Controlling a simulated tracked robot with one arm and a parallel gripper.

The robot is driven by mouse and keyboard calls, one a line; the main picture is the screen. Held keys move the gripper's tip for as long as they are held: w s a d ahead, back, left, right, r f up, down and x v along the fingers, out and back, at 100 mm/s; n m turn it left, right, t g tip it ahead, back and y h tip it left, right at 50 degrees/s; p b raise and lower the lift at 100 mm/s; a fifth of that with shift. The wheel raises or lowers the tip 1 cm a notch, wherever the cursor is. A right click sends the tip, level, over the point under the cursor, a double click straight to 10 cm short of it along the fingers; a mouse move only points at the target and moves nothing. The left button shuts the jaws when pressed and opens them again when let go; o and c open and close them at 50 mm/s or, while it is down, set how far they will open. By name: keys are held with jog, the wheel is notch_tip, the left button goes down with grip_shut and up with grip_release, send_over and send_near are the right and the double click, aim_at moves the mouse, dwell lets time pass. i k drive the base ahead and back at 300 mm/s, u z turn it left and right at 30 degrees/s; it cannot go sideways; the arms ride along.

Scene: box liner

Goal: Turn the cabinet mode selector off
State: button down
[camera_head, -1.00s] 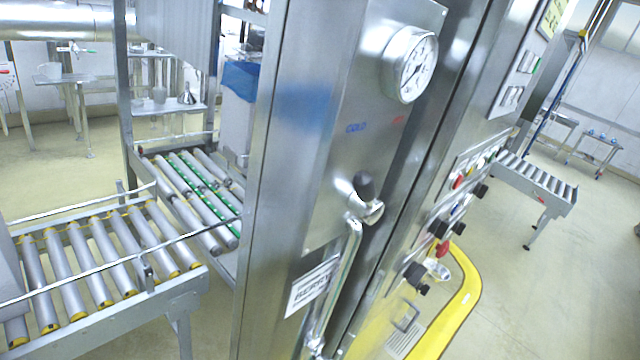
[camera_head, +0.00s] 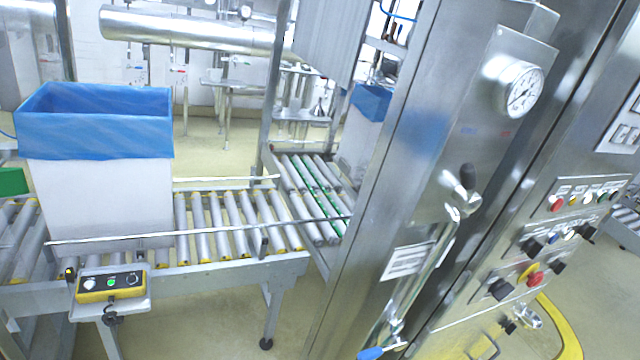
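The steel cabinet (camera_head: 440,130) stands right of centre, tilted in the picture. Its control panel on the right carries several black selector knobs, among them an upper left knob (camera_head: 533,246), a lower left knob (camera_head: 500,289) and a lower right knob (camera_head: 558,267). A red mushroom button (camera_head: 536,279) on a yellow ring sits between the lower knobs. A row of small buttons, with a red button (camera_head: 555,204) at its left, is above. The labels are too small to read, so I cannot tell which knob is the mode selector. My gripper is not in view.
A pressure gauge (camera_head: 522,88) and a black-knobbed valve lever (camera_head: 466,180) stick out from the cabinet. At left, a blue-lined white box (camera_head: 100,190) stands on a roller conveyor (camera_head: 225,222). A yellow control box (camera_head: 110,285) is in front. A yellow rail (camera_head: 562,325) runs lower right.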

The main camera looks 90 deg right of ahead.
aim_at(533, 247)
jog(key=u, duration=0.5)
jog(key=i, duration=1.65)
jog(key=z, duration=4.7)
jog(key=i, duration=0.75)
jog(key=z, duration=0.1)
